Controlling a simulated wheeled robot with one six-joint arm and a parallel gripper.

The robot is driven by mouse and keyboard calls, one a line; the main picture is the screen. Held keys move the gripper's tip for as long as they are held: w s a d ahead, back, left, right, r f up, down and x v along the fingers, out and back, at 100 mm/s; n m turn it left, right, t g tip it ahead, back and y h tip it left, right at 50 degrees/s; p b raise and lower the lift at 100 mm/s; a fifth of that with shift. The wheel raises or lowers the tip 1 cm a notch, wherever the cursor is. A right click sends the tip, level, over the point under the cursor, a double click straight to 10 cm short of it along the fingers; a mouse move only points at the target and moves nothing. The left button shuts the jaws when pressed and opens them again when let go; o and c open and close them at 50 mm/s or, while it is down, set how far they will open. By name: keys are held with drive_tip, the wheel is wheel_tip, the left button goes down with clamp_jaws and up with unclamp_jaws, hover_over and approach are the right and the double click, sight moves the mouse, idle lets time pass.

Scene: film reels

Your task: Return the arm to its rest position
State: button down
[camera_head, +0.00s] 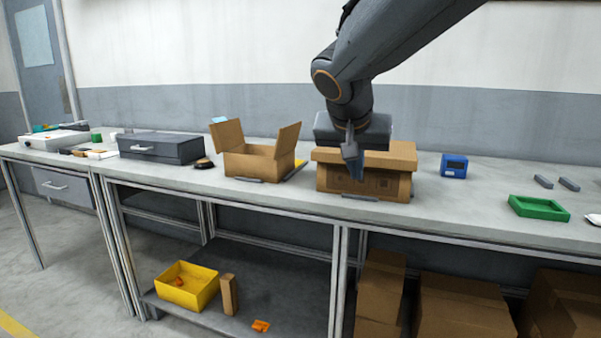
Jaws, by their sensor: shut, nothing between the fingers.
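My arm comes down from the top right of the head view. My gripper (352,152) points downward, with its fingers together and nothing held. In the picture it overlaps the front of a cardboard box (385,180) on the workbench. Whether it touches the box cannot be told from this view. The gripper and wrist hide part of the box's top and of a dark grey block-like shape behind them. No film reel can be clearly made out.
The long grey workbench (480,205) carries an open cardboard box (262,158), a dark drawer case (160,148), a blue device (454,166) and a green tray (538,208). A yellow bin (187,288) stands on the lower shelf. Closed cartons (465,305) sit beneath, at right.

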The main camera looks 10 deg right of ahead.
drive_tip(key=s+a+f+n+g+y, duration=0.2)
drive_tip(key=s+a+f+n+g, duration=0.2)
drive_tip(key=s+f, duration=0.65)
drive_tip(key=s+a+f+n+g+y, duration=0.25)
drive_tip(key=s+a+f+n, duration=0.2)
drive_tip(key=s+f, duration=0.65)
drive_tip(key=s+d+r+m+p, duration=0.2)
drive_tip(key=d+r+p, duration=0.6)
drive_tip(key=p, duration=0.7)
drive_tip(key=shift+s+r+m+g+h, duration=0.35)
drive_tip(key=shift+s+r+m+h, duration=0.15)
drive_tip(key=shift+r, duration=0.9)
drive_tip(key=shift+w, duration=0.1)
